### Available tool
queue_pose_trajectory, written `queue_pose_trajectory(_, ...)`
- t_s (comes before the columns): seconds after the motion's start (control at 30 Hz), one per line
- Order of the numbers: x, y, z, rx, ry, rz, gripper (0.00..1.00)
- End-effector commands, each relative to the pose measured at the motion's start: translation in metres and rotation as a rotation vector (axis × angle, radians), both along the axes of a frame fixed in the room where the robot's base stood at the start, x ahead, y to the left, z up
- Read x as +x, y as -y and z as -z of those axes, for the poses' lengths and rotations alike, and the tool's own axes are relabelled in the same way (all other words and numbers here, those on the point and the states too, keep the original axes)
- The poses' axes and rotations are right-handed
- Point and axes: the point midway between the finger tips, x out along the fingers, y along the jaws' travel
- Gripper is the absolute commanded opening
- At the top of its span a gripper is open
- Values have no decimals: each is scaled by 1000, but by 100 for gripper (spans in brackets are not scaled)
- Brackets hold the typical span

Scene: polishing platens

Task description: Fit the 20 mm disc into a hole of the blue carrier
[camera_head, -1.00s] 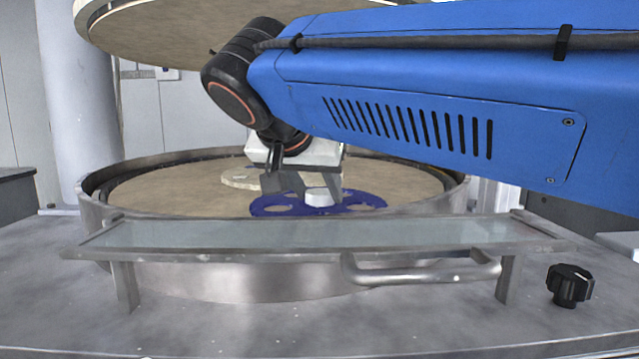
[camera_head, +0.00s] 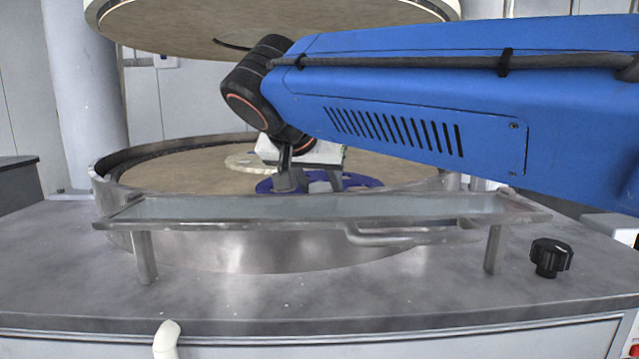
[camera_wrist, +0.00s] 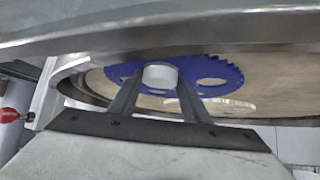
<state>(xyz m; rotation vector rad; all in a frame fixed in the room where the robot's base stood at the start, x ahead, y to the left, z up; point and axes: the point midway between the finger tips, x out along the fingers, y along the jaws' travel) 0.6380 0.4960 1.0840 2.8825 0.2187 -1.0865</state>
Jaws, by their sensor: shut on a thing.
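The white disc (camera_wrist: 160,75) is between the two fingers of my gripper (camera_wrist: 158,82) in the wrist view, and the gripper is shut on it. In the head view my gripper (camera_head: 313,180) and the disc (camera_head: 319,187) show low over the platen, partly behind the glass guard. The blue toothed carrier (camera_head: 364,181) lies on the platen around and under them. It also shows in the wrist view (camera_wrist: 225,70), with holes at the right and below the disc. I cannot tell whether the disc is above the carrier or in a hole.
The tan lower platen (camera_head: 190,178) sits inside a metal rim (camera_head: 104,183). A pale round plate (camera_head: 242,162) lies on it at the left. The upper platen (camera_head: 250,28) hangs above my arm. A framed glass guard (camera_head: 320,207) and a black knob (camera_head: 551,257) are in front.

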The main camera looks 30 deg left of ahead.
Motion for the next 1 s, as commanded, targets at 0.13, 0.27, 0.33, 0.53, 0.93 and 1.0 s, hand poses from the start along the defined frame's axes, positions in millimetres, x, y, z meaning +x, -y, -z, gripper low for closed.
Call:
queue_pose_trajectory(0.13, 0, 0, 0, 0, 0, 0, 20)
queue_pose_trajectory(0.27, 0, 0, 2, 0, 0, 0, 20)
queue_pose_trajectory(0.33, 0, 0, 3, 0, 0, 0, 20)
queue_pose_trajectory(0.53, 0, 0, 4, 0, 0, 0, 61)
queue_pose_trajectory(0.93, -20, 2, -13, 1, 1, -3, 65)
queue_pose_trajectory(1.0, -29, 4, -22, 1, 1, -3, 65)
